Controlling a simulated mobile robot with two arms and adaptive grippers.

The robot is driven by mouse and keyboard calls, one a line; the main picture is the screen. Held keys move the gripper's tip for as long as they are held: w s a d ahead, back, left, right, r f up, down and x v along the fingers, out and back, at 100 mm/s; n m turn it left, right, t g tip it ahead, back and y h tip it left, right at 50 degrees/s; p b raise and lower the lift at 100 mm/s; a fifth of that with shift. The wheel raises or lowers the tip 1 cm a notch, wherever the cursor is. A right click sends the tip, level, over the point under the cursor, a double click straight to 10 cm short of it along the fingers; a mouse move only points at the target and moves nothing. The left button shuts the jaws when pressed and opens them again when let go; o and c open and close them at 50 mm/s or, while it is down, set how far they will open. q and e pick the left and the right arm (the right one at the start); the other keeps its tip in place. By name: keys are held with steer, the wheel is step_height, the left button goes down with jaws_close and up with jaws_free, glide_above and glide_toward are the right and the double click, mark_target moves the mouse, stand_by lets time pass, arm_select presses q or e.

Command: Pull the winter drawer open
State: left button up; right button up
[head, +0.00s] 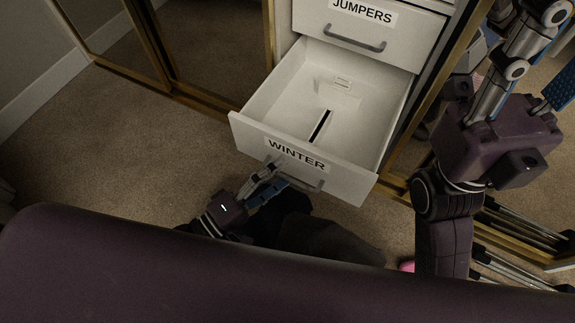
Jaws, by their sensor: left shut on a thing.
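The winter drawer (250,130) is a white drawer with a black-lettered WINTER label on its front. It stands well out from the cabinet, and its inside shows, with a dark slot in the bare floor. Its grey bar handle (316,184) is on the front below the label. My left gripper (277,176) is at the left end of this handle and is shut on it; the fingers hide that end. My right arm rises at the right side, with its gripper out of the frame or not clear.
Above is the shut JUMPERS drawer (310,24) with its own handle (356,40). Gold-framed mirror doors stand on both sides of the cabinet. Dark cloth (325,238) lies on the carpet below the drawer. A pink thing (407,266) shows near my right arm. Carpet at left is clear.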

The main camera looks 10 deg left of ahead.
arm_select(q)
steer(key=shift+s+a+r, duration=0.2)
steer(key=shift+r, duration=0.3)
steer(key=shift+s+a+r, duration=0.15)
steer(key=shift+a+r, duration=0.05)
steer(key=shift+r, duration=0.25)
steer(key=shift+c, duration=0.4)
steer(key=shift+v, duration=0.8)
steer(key=c, duration=1.2)
steer(key=shift+o, duration=0.2)
steer(key=shift+s+a+f, duration=0.3)
steer(key=shift+s+a, duration=0.15)
steer(key=shift+s, duration=0.2)
steer(key=shift+s+a+f, duration=0.3)
steer(key=shift+s+a, duration=0.15)
steer(key=shift+s, duration=0.2)
steer(key=shift+p, duration=0.35)
